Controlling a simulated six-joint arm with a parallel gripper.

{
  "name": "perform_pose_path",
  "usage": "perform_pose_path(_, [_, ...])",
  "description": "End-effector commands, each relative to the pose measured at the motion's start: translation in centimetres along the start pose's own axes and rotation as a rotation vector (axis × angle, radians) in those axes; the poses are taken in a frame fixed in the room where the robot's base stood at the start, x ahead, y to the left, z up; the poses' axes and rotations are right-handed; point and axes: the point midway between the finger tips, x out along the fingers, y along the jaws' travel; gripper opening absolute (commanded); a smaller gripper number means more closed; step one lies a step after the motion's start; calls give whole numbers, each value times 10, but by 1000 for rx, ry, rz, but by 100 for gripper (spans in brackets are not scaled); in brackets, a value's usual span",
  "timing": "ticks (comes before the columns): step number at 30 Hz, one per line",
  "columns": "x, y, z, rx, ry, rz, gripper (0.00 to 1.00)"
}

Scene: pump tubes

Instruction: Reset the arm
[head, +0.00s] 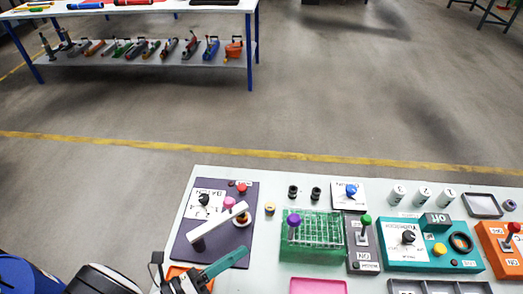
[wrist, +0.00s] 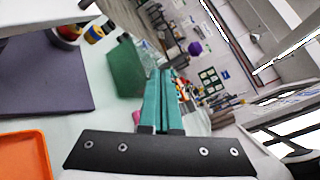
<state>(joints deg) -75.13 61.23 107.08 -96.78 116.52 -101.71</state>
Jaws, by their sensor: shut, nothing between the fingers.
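My gripper (head: 240,255) is at the lower left of the head view, above the near left part of the white table (head: 272,190). Its two teal fingers are together and empty. In the wrist view the shut fingers (wrist: 168,75) point away from the camera, toward the room. In the head view the purple base plate (head: 182,254) with a white lever device (head: 220,226) lies just beyond the gripper. The fingertips overlap the plate's near edge in the picture; I cannot tell the height between them.
A green tube rack (head: 312,250) with a purple-capped tube (head: 294,220) stands to the right. A teal machine (head: 400,258), grey switch box (head: 362,255) and orange box (head: 500,262) stand further right. An orange tray (wrist: 22,158) and pink tray (head: 318,286) lie near the front edge.

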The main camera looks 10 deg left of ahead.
Motion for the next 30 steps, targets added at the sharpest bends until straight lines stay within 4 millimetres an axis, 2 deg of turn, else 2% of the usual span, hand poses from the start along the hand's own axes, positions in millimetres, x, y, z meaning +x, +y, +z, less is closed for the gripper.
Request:
perform_pose_path(1, [30,-32,1,179,208,-53,0])
perform_pose_path(3, [65,-82,-16,498,529,-187,0])
perform_pose_path(5, [80,-121,-37,789,783,-350,0])
perform_pose_path(6, [83,-144,-52,987,938,-481,0])
perform_pose_path(8, [78,-172,-72,1284,1152,-718,0])
perform_pose_path(9, [71,-185,-82,1478,1276,-893,0])
perform_pose_path(12, [50,-202,-94,1891,1510,-1361,0])
perform_pose_path(14, [40,-205,-92,2070,1599,-1621,0])
perform_pose_path(15, [36,-206,-90,-2030,-1543,1665,0])
perform_pose_path(18, [31,-206,-85,-1818,-1350,1618,0])
perform_pose_path(20, [30,-206,-82,-1759,-1300,1603,0])
perform_pose_path(30, [29,-205,-81,-1740,-1285,1601,0])
